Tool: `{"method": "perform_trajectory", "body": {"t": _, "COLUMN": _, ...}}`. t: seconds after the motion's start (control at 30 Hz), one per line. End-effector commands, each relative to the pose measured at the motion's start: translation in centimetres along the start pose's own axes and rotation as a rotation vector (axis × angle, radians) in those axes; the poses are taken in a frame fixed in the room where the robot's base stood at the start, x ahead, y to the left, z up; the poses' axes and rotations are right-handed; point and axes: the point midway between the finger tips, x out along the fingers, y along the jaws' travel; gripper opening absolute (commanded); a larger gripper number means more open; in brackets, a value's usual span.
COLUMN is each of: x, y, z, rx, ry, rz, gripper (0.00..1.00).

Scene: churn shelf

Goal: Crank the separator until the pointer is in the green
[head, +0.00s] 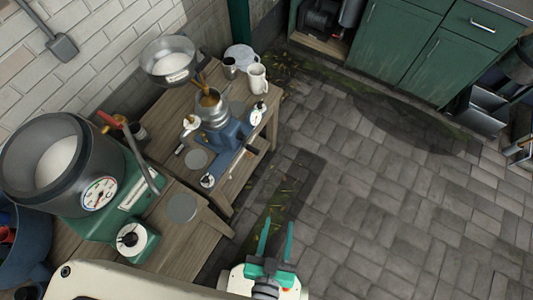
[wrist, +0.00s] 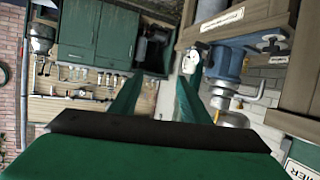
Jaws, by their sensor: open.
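A blue machine with a metal bowl (head: 214,112) stands on a wooden bench. A small round dial (head: 257,115) is at its right side; its pointer is too small to read. A thin rod with a dark end sticks out at its front right. A larger green machine (head: 125,205) with a wide grey bowl stands at left, with a coloured gauge (head: 99,193) and a red-handled lever (head: 112,121). I cannot tell for certain which one is the separator. My gripper (head: 280,217) is open and empty, over the floor beside the bench. The blue machine (wrist: 230,65) also shows in the wrist view.
Green cabinets (head: 420,45) stand at the back. The stone floor (head: 400,200) to the right is clear.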

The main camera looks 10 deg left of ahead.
Motion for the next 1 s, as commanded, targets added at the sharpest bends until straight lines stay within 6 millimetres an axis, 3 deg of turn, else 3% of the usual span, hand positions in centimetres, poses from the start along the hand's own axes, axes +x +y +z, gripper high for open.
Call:
{"method": "perform_trajectory", "body": {"t": 0.1, "x": 4.3, "y": -0.1, "z": 4.0, "rx": -0.023, "ry": -0.098, "rz": -0.005, "gripper": 0.42}}
{"method": "perform_trajectory", "body": {"t": 0.3, "x": 11.0, "y": -1.4, "z": 9.5, "rx": -0.066, "ry": -0.26, "rz": -0.092, "gripper": 0.42}}
{"method": "perform_trajectory", "body": {"t": 0.5, "x": 17.4, "y": -3.6, "z": 12.0, "rx": -0.122, "ry": -0.364, "rz": -0.265, "gripper": 0.42}}
{"method": "perform_trajectory", "body": {"t": 0.73, "x": 23.6, "y": -6.3, "z": 11.0, "rx": -0.217, "ry": -0.392, "rz": -0.539, "gripper": 0.42}}
{"method": "perform_trajectory", "body": {"t": 1.0, "x": 28.3, "y": -7.7, "z": 5.4, "rx": -0.375, "ry": -0.29, "rz": -0.891, "gripper": 0.42}}
